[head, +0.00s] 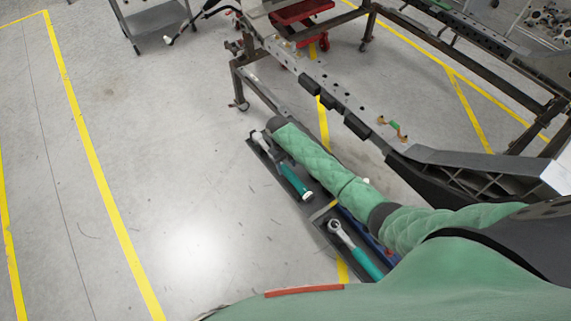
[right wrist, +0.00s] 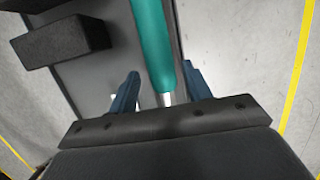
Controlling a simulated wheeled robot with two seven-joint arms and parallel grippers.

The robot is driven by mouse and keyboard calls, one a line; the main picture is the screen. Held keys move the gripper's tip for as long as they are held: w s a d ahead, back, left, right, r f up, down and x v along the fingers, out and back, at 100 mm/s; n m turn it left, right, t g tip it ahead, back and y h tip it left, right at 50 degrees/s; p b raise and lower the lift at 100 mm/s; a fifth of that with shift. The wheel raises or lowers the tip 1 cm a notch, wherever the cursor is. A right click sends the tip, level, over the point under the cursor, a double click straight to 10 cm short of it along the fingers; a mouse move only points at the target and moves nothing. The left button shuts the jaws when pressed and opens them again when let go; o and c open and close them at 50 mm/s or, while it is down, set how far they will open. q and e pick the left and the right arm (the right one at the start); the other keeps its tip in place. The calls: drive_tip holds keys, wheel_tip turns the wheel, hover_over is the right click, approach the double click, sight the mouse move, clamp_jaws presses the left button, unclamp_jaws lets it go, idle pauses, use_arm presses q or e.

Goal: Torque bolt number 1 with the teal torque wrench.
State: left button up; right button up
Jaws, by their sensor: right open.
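A torque wrench with a teal handle (head: 295,183) and a metal head lies on the left part of a dark tray (head: 312,222). A second teal-handled wrench with a round ratchet head (head: 339,232) lies nearer to me on the tray. My right gripper (right wrist: 160,88) is open in the right wrist view, with a finger on each side of a teal handle (right wrist: 152,45) and its silver end. In the head view it is mostly hidden by my sleeved arm. The chassis rail (head: 335,92) carries small bolts; I cannot tell which is number 1. My left gripper is not in view.
A dark block (right wrist: 62,42) stands on the tray beside the handle. The steel chassis stand (head: 240,82) is just beyond the tray. A grey cart (head: 155,20) and a red item (head: 303,11) are at the back. The floor to the left is clear.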

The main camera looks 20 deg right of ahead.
sight(287, 169)
drive_tip(key=shift+s+f, duration=0.15)
drive_tip(key=shift+f, duration=0.45)
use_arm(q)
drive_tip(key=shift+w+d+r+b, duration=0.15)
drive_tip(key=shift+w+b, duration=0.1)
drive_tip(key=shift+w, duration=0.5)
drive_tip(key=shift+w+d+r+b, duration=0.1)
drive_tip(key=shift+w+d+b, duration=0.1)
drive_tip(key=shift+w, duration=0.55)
use_arm(e)
drive_tip(key=shift+x, duration=1.7)
clamp_jaws()
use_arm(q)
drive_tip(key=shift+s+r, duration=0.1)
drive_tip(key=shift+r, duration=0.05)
use_arm(e)
drive_tip(key=shift+r, duration=0.25)
